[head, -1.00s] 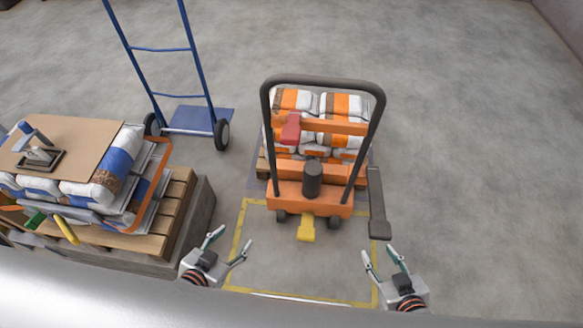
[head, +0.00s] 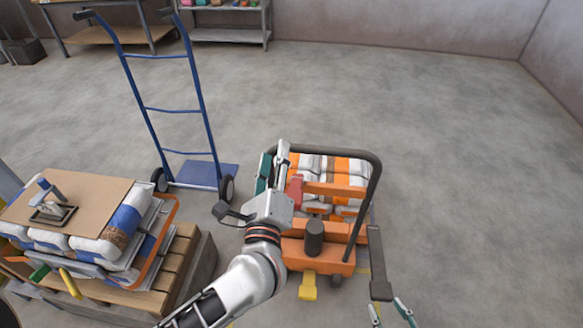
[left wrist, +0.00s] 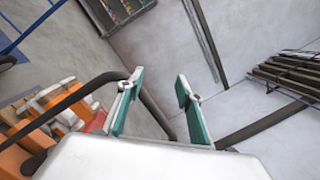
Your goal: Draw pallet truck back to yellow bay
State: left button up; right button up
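The orange pallet truck (head: 318,253) has a black loop handle (head: 376,180), a red lever (head: 294,190) and a yellow pedal (head: 308,287). White and orange bags (head: 343,165) sit on its far side. My left gripper (head: 272,168) is at the handle's upper left corner. In the left wrist view its fingers (left wrist: 158,103) are apart, with the black bar (left wrist: 150,105) passing between or just beyond them; contact is unclear. My right gripper (head: 391,314) is open and empty at the bottom edge, partly cut off. The yellow bay outline is mostly hidden by my left arm and the truck.
A blue hand truck (head: 147,110) stands behind on the left. A wooden pallet (head: 150,290) with bags, cardboard and a clamp-like tool (head: 52,210) stands front left. Open floor lies to the right; shelves stand at the back.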

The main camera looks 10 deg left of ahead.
aim_at(297, 151)
pick_arm(q)
jog(key=w+d+f+n+g, duration=0.1)
jog(key=w+f+n, duration=0.1)
jog(key=w+d+f+n+g, duration=0.1)
jog(key=w+n, duration=0.1)
jog(key=n, duration=0.1)
jog(key=w+d+f+n+g+h, duration=0.1)
jog(key=w+d+f+n, duration=0.1)
jog(key=shift+w+f+n+g+b, duration=0.3)
jog(key=shift+w+b, duration=0.05)
jog(key=w+b, duration=0.2)
jog(key=shift+w+f+b, duration=0.3)
jog(key=shift+f, duration=0.1)
jog(key=shift+w, duration=0.35)
jog(key=shift+r, duration=0.15)
